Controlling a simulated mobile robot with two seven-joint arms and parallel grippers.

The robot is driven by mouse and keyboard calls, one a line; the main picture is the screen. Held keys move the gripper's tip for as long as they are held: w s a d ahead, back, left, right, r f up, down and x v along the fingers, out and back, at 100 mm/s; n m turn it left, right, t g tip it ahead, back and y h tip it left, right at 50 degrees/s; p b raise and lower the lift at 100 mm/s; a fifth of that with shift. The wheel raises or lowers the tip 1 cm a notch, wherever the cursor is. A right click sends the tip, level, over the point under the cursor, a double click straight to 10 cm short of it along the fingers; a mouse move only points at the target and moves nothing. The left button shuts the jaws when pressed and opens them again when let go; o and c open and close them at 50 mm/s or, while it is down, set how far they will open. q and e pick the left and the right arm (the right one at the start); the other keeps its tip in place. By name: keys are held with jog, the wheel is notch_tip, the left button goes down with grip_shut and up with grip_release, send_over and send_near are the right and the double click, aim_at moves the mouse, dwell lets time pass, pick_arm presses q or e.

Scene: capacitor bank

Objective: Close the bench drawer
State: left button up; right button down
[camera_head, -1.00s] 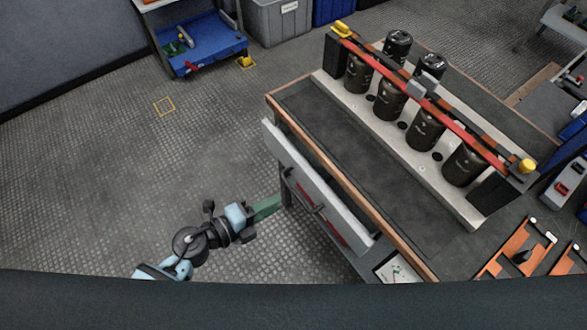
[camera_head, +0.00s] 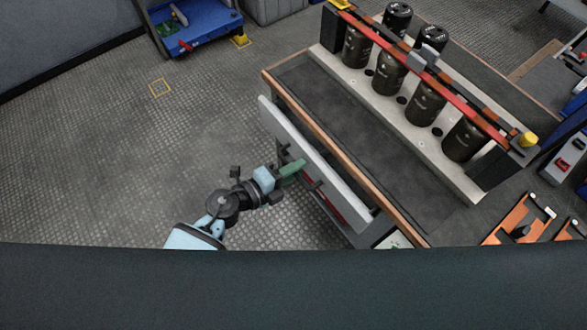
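The bench drawer shows as a long pale grey front panel (camera_head: 345,188) along the near left side of the bench (camera_head: 335,120). The panel stands a little out from the bench edge, with a narrow dark gap behind its top. A dark handle (camera_head: 315,185) is on its outer face. My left gripper (camera_head: 293,169), with green fingers, is at the drawer front, overlapping the handle area in the picture. I cannot tell whether it touches the handle or panel, or how far its fingers are apart. My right gripper is not in view.
Several black capacitors (camera_head: 427,102) with a red bar (camera_head: 430,82) stand on a pale base on the bench. A blue tray (camera_head: 195,30) is at the back left. Orange fixtures (camera_head: 520,220) lie at the right. The floor left of the bench is mostly clear.

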aim_at(308, 161)
pick_arm(q)
grip_shut()
jog(key=x, duration=0.2)
jog(key=r+x, duration=0.1)
jog(key=x, duration=0.1)
jog(key=shift+w+d, duration=0.1)
dwell(0.4)
grip_release()
jog(key=shift+d, duration=0.1)
